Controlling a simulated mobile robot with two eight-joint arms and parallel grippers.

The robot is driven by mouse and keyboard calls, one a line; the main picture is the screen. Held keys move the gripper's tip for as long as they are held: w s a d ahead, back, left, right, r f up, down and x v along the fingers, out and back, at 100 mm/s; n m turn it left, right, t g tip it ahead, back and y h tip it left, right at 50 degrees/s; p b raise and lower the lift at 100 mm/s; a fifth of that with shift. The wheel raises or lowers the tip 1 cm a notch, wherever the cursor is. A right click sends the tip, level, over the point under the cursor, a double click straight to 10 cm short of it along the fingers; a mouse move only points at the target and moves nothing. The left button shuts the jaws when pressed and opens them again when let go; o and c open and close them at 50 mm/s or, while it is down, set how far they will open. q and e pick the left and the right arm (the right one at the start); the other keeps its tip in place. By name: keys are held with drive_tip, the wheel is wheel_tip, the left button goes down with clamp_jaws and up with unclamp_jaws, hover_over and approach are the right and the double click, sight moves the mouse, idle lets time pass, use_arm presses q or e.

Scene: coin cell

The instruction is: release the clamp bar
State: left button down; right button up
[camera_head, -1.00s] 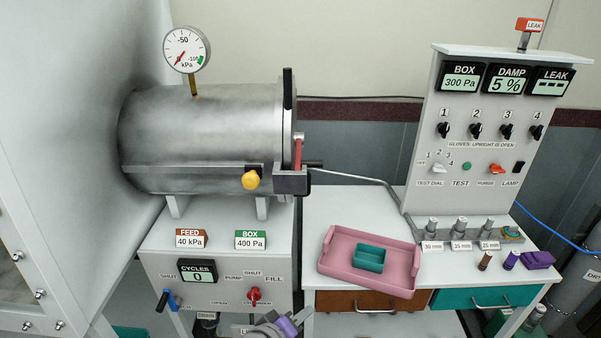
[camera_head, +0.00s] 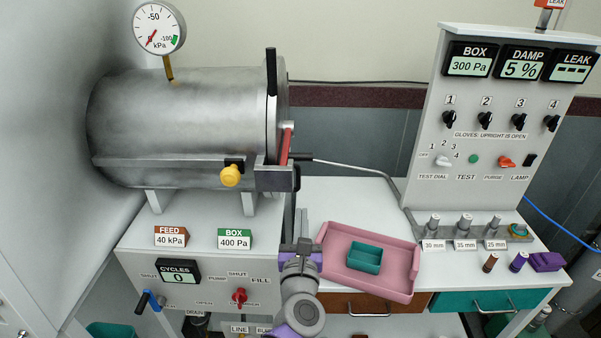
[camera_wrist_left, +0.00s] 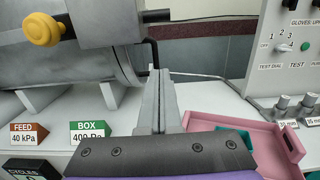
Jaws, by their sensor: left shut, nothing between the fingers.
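The steel chamber (camera_head: 185,125) lies on its side at the left, with its round door at the right end. A red bar (camera_head: 286,146) stands nearly upright against the door face; I cannot tell whether it is the clamp bar. A dark grey block (camera_head: 274,178) sits below it, with a dark rod (camera_head: 301,157) sticking out to the right. My left gripper (camera_head: 302,218) is shut and empty, below and a little right of the block, apart from it. Its fingers (camera_wrist_left: 159,92) point up towards the chamber in the left wrist view.
A yellow knob (camera_head: 230,175) juts from the chamber's front. A pink tray (camera_head: 330,262) with a teal box (camera_head: 364,257) stands just right of my left gripper. FEED (camera_head: 171,236) and BOX (camera_head: 234,239) signs stand left. A switch panel (camera_head: 440,190) rises at the right.

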use_arm(q)
drive_tip(key=shift+w, duration=0.1)
drive_tip(key=w+r+p, duration=0.2)
drive_tip(key=w+r, duration=0.2)
drive_tip(key=w, duration=0.6)
drive_tip(key=shift+w+r, duration=0.25)
drive_tip(key=shift+w, duration=0.1)
use_arm(e)
drive_tip(key=shift+w+r, duration=0.25)
drive_tip(key=shift+r, duration=0.45)
drive_tip(key=shift+w+r, duration=0.2)
drive_tip(key=shift+r, duration=0.45)
use_arm(q)
drive_tip(key=shift+r, duration=0.15)
use_arm(e)
drive_tip(key=shift+r, duration=0.1)
